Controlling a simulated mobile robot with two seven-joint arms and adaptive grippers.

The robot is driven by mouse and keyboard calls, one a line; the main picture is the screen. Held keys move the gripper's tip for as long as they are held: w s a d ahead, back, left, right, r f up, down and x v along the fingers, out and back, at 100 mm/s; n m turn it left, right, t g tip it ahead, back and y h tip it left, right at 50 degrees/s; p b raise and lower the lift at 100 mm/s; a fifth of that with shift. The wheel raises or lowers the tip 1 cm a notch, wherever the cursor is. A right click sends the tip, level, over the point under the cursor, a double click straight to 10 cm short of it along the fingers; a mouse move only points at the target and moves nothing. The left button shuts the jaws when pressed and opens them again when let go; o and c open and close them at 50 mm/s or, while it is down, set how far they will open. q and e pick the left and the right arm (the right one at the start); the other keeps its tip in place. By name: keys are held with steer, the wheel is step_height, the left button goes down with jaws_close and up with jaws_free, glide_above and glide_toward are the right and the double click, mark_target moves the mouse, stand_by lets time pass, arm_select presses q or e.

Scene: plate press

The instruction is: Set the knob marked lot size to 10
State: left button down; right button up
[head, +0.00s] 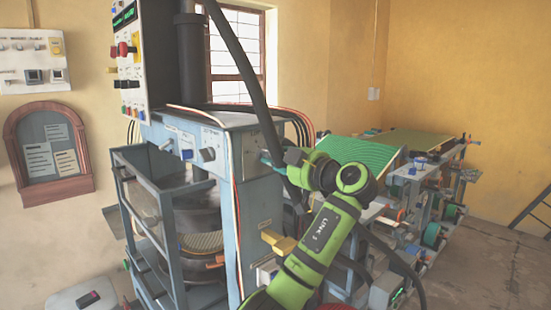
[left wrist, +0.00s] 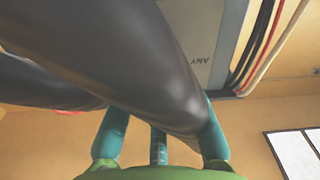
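A knob marked lot size cannot be picked out, since the labels are too small to read. The grey-blue press (head: 252,160) has a blue knob (head: 187,154) and a grey knob (head: 207,154) on its upper front. A tall control panel (head: 131,60) above carries a red knob (head: 123,49) and other controls. My left gripper (head: 268,158) is by the press's right side, close to a thick black hose (head: 240,62). In the left wrist view its teal fingers (left wrist: 160,125) are spread, and the hose (left wrist: 150,60) crosses in front of them. My right gripper is not seen.
Red and white cables (left wrist: 262,45) run along the press side near the hose. A green-topped machine (head: 365,152) stands to the right. A switch panel (head: 32,62) and an arched notice board (head: 48,155) hang on the left wall.

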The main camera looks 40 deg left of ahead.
arm_select(q)
steer(key=shift+f+m, duration=0.1)
steer(key=shift+m, duration=0.3)
steer(key=m+b, duration=0.1)
steer(key=m, duration=0.1)
steer(key=shift+m, duration=0.4)
steer(key=shift+m+b, duration=0.4)
steer(key=shift+m, duration=2.1)
steer(key=c, duration=1.1)
jaws_free()
steer(key=shift+a, duration=0.1)
steer(key=shift+f, duration=0.1)
steer(key=shift+d, duration=0.3)
steer(key=d, duration=0.7)
steer(key=s+d, duration=0.1)
steer(key=d, duration=0.3)
steer(key=shift+d, duration=0.2)
